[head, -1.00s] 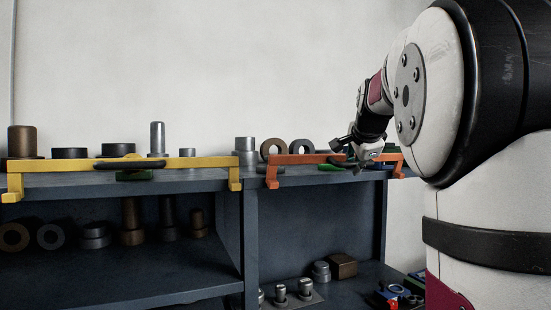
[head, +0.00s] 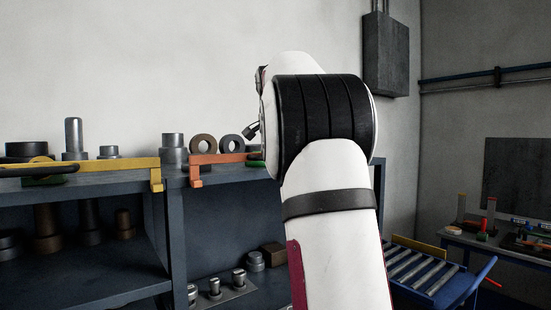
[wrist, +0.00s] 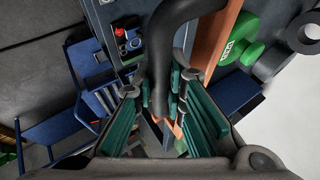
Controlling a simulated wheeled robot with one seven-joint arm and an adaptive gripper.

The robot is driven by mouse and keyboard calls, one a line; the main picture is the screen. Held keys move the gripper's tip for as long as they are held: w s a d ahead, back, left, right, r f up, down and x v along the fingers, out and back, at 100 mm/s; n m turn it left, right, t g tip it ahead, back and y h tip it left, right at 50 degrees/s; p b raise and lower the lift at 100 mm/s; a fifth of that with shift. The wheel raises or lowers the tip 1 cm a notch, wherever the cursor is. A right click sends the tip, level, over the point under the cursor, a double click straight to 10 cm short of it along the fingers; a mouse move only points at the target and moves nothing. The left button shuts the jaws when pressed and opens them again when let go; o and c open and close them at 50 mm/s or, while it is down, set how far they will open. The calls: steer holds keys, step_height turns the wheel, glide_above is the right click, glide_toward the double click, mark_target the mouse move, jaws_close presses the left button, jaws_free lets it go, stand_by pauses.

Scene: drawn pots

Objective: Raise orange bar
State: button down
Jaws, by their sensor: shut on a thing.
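The orange bar (head: 226,158) lies along the front edge of the shelf top in the head view, its left end with a downturned foot showing. My arm hides its right part. In the wrist view the orange bar (wrist: 212,42) runs up beside a black curved handle (wrist: 180,22). My gripper (wrist: 160,98) has its green-padded fingers on both sides of the handle and is shut on it. The gripper is hidden behind my arm in the head view. I cannot tell whether the bar is clear of the shelf.
A yellow bar (head: 115,165) with its own black handle lies to the left. Metal cylinders and two rings (head: 203,144) stand behind the bars. A green weight (wrist: 238,42) is close beside the orange bar. A blue roller stand (head: 420,272) is at the right.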

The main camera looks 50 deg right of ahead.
steer(key=shift+w+r, duration=0.1)
steer(key=c, duration=1.9)
jaws_free()
steer(key=v, duration=1.2)
